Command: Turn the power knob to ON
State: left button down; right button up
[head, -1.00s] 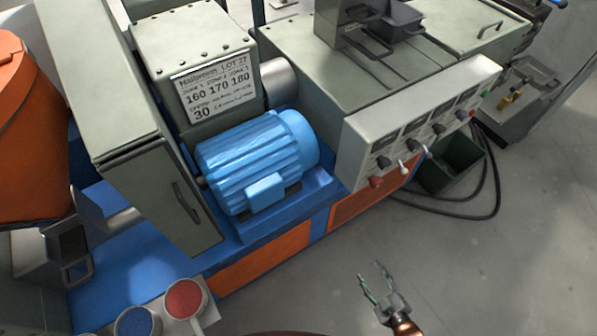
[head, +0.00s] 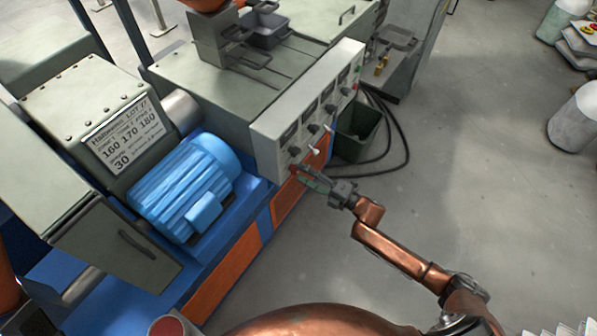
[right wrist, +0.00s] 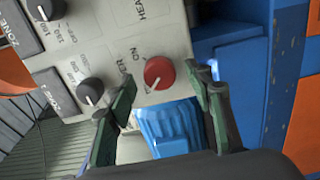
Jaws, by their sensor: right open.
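The red power knob (right wrist: 158,72) sits on the light control panel (right wrist: 105,30) in the right wrist view. Its white pointer mark points toward the bottom of that picture, and partly covered lettering with "ON" is printed beside it. My right gripper (right wrist: 162,76) is open, with one green-padded finger on each side of the knob; I cannot tell whether either finger touches it. In the head view, my right gripper (head: 306,177) reaches the panel's lower near corner, where the red knob (head: 293,169) is partly hidden. My left gripper is not in view.
Black knobs (right wrist: 90,90) sit beside the red one on the panel. A blue motor (head: 185,185) stands left of the panel. A dark bin (head: 357,133) and black cables (head: 402,150) lie on the floor to the right. The grey floor around my right arm is clear.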

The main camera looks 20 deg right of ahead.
jog(key=shift+x, duration=1.05)
jog(key=shift+d, duration=0.1)
jog(key=c, duration=1.2)
